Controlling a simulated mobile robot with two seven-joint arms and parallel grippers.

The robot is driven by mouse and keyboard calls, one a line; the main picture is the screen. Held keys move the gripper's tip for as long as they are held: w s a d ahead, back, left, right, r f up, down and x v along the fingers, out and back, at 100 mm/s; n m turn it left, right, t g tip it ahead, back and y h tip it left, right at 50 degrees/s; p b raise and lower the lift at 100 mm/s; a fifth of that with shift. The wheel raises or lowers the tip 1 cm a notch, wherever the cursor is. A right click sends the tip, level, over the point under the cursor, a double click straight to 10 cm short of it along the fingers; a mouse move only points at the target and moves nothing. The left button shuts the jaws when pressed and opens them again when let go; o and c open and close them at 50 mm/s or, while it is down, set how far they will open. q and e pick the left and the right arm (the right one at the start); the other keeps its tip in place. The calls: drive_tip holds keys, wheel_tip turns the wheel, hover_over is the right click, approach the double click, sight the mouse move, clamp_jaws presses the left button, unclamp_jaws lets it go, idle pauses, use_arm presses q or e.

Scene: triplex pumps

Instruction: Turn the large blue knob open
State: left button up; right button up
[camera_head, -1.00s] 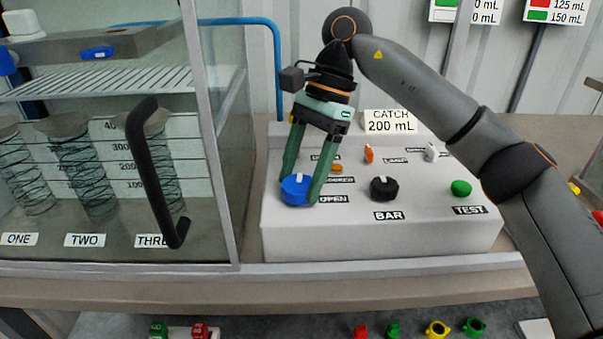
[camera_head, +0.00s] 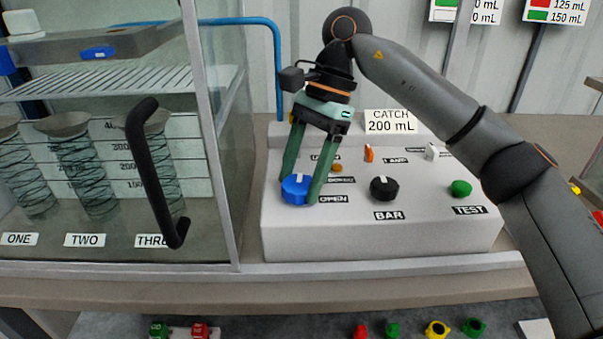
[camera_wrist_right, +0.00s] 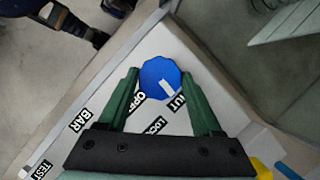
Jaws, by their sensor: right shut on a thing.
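The large blue knob (camera_head: 296,188) sits at the front left of the white control panel (camera_head: 380,238), beside an OPEN label (camera_head: 333,199). A white mark on the knob points toward the back of the panel in the head view. My right gripper (camera_head: 304,197) reaches down from above, with one green finger on each side of the knob, shut on it. In the right wrist view the blue knob (camera_wrist_right: 160,78) shows between the two finger ends, with its white mark toward the lower right. The fingers partly cover nearby labels. My left gripper is not in view.
A black BAR knob (camera_head: 384,189), a green TEST button (camera_head: 461,188) and an orange switch (camera_head: 369,153) are on the same panel. A glass cabinet with a black handle (camera_head: 155,175) stands close on the left. Small coloured parts lie below the front edge.

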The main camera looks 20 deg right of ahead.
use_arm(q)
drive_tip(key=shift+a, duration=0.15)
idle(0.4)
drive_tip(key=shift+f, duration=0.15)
use_arm(e)
drive_tip(key=o, duration=1.4)
drive_tip(key=shift+c, duration=0.2)
use_arm(q)
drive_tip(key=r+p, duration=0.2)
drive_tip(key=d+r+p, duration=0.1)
drive_tip(key=p, duration=0.2)
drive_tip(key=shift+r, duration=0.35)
use_arm(e)
drive_tip(key=v, duration=1.2)
drive_tip(key=shift+d+r, duration=0.15)
drive_tip(key=shift+r, duration=0.15)
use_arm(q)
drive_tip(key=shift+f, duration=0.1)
